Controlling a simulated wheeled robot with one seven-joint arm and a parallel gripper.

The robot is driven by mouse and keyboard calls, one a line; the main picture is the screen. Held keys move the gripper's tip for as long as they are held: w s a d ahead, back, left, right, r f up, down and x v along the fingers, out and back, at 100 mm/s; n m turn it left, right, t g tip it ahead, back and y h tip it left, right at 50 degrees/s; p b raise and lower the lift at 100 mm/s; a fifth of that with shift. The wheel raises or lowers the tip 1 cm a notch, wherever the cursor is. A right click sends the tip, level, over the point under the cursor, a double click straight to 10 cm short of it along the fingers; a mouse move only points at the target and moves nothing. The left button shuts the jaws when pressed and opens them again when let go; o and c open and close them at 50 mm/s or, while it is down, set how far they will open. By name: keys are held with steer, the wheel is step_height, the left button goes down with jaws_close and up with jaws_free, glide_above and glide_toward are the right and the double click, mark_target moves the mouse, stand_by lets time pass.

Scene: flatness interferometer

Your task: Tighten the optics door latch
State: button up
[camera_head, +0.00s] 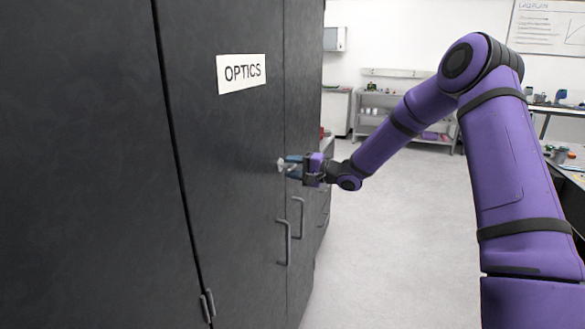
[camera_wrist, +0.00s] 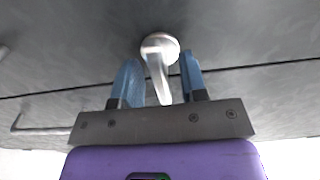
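The optics door (camera_head: 225,150) is a tall dark cabinet door with a white "OPTICS" label (camera_head: 242,73). Its latch (camera_head: 281,165) is a small silver turn handle near the door's right edge. In the wrist view the latch (camera_wrist: 159,62) shows a round hub with a lever pointing down between my fingers. My gripper (camera_head: 292,166) is at the latch, and its two blue fingers in the wrist view (camera_wrist: 160,80) stand on either side of the lever. Gaps show on both sides of the lever, so the gripper looks open. Whether a fingertip touches the hub is unclear.
Bar handles (camera_head: 287,243) stick out from the cabinet doors below my gripper; one shows in the wrist view (camera_wrist: 38,130). A hinge (camera_head: 207,306) sits lower left. The floor (camera_head: 385,230) right of the cabinet is clear. A metal shelf cart (camera_head: 395,125) and a workbench (camera_head: 565,165) stand beyond.

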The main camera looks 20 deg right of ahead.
steer(key=shift+a, duration=0.1)
jaws_close()
stand_by(0.3)
steer(key=m, duration=1.7)
steer(key=shift+m, duration=0.3)
